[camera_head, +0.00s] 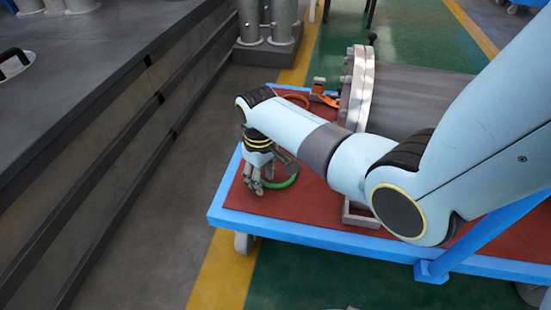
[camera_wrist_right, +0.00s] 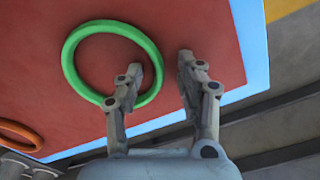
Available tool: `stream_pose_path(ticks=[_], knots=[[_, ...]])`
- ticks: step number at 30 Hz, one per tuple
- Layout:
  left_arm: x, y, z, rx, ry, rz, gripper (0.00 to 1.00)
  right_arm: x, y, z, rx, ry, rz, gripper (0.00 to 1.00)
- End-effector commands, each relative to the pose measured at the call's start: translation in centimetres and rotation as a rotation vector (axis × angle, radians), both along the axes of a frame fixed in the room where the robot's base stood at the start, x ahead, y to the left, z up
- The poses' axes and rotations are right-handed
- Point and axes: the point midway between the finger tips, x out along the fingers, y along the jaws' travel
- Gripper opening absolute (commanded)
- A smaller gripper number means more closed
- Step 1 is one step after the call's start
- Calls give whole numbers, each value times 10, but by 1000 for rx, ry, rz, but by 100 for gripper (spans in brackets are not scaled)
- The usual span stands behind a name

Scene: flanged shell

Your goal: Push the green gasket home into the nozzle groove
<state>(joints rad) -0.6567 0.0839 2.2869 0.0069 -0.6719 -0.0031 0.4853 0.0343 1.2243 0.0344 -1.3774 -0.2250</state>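The green gasket (camera_head: 289,182) is a thin ring on the red top of the cart, partly hidden behind my right gripper (camera_head: 254,187). In the right wrist view the gasket (camera_wrist_right: 68,55) shows nearly whole. My right gripper (camera_wrist_right: 160,66) is open there, with one finger over the ring's inside and the other outside it. The ring's near side lies between the fingers in that picture; I cannot tell if they touch it. The grey flanged shell (camera_head: 415,92) lies on the cart behind my right arm. I cannot make out the nozzle groove. My left gripper is not in view.
An orange ring (camera_wrist_right: 18,130) lies on the red cart top, also partly visible in the head view (camera_head: 298,97). The cart has a blue rim (camera_head: 300,233). A dark grey stepped bench (camera_head: 90,110) stands at the left, with a floor gap between.

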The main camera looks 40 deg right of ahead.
Motion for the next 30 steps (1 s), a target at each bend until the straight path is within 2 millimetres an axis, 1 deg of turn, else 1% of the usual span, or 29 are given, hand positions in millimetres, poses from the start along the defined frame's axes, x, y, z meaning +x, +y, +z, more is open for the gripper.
stream_pose_path(ticks=[5, 8, 14, 30], knots=[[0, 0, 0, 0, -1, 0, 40, 1, 0, 1, 0, -1, 0, 38], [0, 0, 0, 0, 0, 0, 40, 0, 0, 1, 0, -1, 0, 27], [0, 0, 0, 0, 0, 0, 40, 0, 0, 1, 0, 0, 0, 1], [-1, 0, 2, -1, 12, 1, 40, 1, 0, 3, 0, -1, 0, 0]])
